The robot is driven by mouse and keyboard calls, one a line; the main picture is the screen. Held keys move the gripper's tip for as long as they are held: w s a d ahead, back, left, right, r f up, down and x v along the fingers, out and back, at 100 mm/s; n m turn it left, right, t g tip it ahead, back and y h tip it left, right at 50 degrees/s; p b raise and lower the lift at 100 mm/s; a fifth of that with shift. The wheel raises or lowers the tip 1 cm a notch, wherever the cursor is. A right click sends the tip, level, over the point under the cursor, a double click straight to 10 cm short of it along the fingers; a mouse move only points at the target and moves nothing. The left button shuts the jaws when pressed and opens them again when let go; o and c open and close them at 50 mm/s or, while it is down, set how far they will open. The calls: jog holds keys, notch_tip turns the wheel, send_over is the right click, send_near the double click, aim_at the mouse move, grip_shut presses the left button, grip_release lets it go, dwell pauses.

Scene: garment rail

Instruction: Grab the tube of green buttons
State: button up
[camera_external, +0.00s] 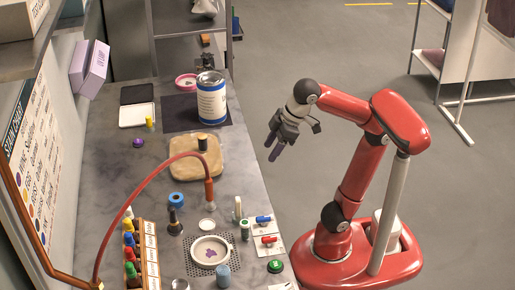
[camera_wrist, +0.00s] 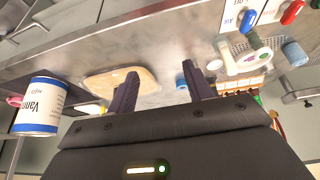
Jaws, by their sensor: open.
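A small upright tube with green on it (camera_external: 245,230) stands on the workbench right of the white dish in the external view; it is likely the tube of green buttons, but its contents are too small to make out. My gripper (camera_external: 272,148) is open and empty, above the floor beside the bench's right edge, well apart from the tube. In the wrist view its two dark fingers (camera_wrist: 160,90) are spread with nothing between them.
A large can (camera_external: 211,100) stands farther back.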

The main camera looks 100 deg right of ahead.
jog(key=w+a, duration=0.7)
jog(key=a, duration=0.3)
jog(key=m+t+h, duration=0.1)
jog(key=m, duration=0.1)
send_near(241, 229)
jog(key=f, duration=0.2)
jog(key=d+f+b, duration=0.1)
jog(key=shift+w+f, duration=0.2)
jog(key=shift+w, duration=0.1)
jog(key=x, duration=0.7)
jog(key=shift+w+d+f+b, duration=0.1)
jog(key=shift+w+f+b, duration=0.1)
jog(key=shift+w+b, duration=0.2)
jog(key=c, duration=1.1)
jog(key=shift+o, duration=0.2)
jog(key=shift+r, duration=0.1)
